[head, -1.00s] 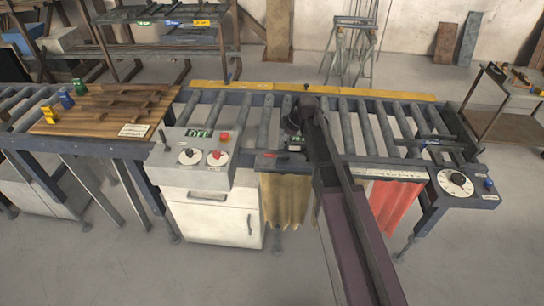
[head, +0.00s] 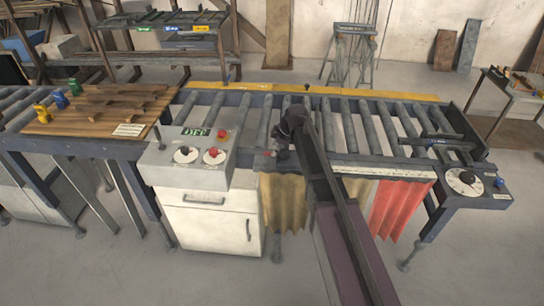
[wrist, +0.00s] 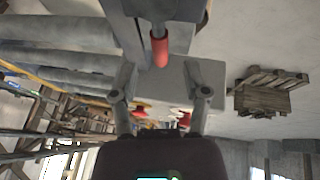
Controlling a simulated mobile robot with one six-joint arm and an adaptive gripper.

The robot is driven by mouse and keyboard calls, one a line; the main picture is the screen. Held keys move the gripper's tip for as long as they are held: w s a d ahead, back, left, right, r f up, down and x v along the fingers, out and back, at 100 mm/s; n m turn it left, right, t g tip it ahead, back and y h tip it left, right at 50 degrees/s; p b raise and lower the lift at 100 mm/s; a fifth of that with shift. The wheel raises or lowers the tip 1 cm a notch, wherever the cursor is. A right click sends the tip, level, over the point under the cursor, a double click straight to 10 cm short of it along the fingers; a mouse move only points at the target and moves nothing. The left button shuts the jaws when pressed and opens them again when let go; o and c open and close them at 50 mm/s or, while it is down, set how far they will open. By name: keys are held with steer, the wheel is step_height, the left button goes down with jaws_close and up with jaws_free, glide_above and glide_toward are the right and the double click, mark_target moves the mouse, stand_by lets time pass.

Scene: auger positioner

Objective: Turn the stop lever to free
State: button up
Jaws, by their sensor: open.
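The stop lever has a red handle (wrist: 160,47) that shows in the wrist view, ahead of my fingertips and roughly between them. In the head view the red lever tip (head: 268,153) sits at the front rail of the roller conveyor, just right of the control box. My gripper (wrist: 160,78) is open, with a finger on each side and nothing held between them. In the head view my gripper (head: 279,152) is beside the lever at the front rail and partly hides it. I cannot tell whether it touches the handle. No free marking is readable.
The grey control box (head: 188,160) with a green display, knobs and a red button stands close left. A dial panel (head: 467,182) is at the right end of the conveyor (head: 372,128). Curtains hang below the rail. A wooden board (head: 88,110) with blocks lies left.

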steer(key=shift+b+x, duration=1.15)
steer(key=shift+x, duration=0.45)
jaws_close()
